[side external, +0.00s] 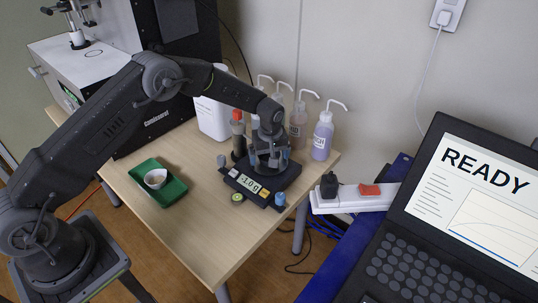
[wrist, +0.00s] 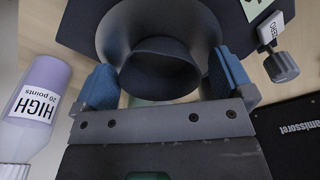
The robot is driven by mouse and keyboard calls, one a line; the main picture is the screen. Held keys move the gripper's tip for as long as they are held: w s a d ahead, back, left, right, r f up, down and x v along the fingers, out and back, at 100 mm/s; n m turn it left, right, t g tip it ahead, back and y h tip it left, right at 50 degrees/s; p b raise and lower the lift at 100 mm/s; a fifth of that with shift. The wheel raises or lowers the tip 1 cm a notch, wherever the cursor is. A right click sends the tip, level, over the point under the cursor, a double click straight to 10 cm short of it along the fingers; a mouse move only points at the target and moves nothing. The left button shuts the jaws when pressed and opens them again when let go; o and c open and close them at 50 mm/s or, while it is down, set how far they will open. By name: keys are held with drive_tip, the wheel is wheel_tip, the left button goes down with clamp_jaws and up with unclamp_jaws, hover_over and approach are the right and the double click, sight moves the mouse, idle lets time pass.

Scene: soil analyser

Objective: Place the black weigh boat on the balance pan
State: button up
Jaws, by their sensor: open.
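The black weigh boat (wrist: 160,68) shows in the wrist view as a dark round dish between my blue fingertips. My gripper (side external: 269,160) is open and low over the balance (side external: 243,196); in the wrist view its two fingers (wrist: 165,82) stand on either side of the boat. The boat appears to be over the balance pan, but I cannot tell whether it rests fully on it. In the side view the fingers hide most of the boat and pan. The balance display (side external: 250,184) appears to read -1.0 g.
A green tray (side external: 172,191) with a white cup (side external: 155,179) lies left of the balance. Wash bottles (side external: 322,136) and a white jug (side external: 213,118) stand behind. A red-capped tube (side external: 238,128) stands close to my gripper. A laptop (side external: 450,220) and power strip (side external: 350,197) are at right.

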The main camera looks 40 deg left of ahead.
drive_tip(key=s+r+m+t, duration=0.1)
drive_tip(key=s+r, duration=0.3)
drive_tip(key=r, duration=0.8)
drive_tip(key=s+r+m, duration=0.2)
drive_tip(key=s+r, duration=0.1)
drive_tip(key=r, duration=0.8)
drive_tip(key=s+r+m+t, duration=0.1)
drive_tip(key=s+r+m, duration=0.15)
drive_tip(key=s, duration=0.45)
drive_tip(key=s+r+m+t+h, duration=0.1)
drive_tip(key=s+r, duration=0.3)
drive_tip(key=s, duration=0.2)
drive_tip(key=s+r+m+t, duration=0.1)
drive_tip(key=s+r+m, duration=0.15)
drive_tip(key=s, duration=0.45)
drive_tip(key=s+f+m, duration=0.2)
drive_tip(key=s, duration=0.7)
drive_tip(key=shift+d+t, duration=0.2)
drive_tip(key=shift+t, duration=0.2)
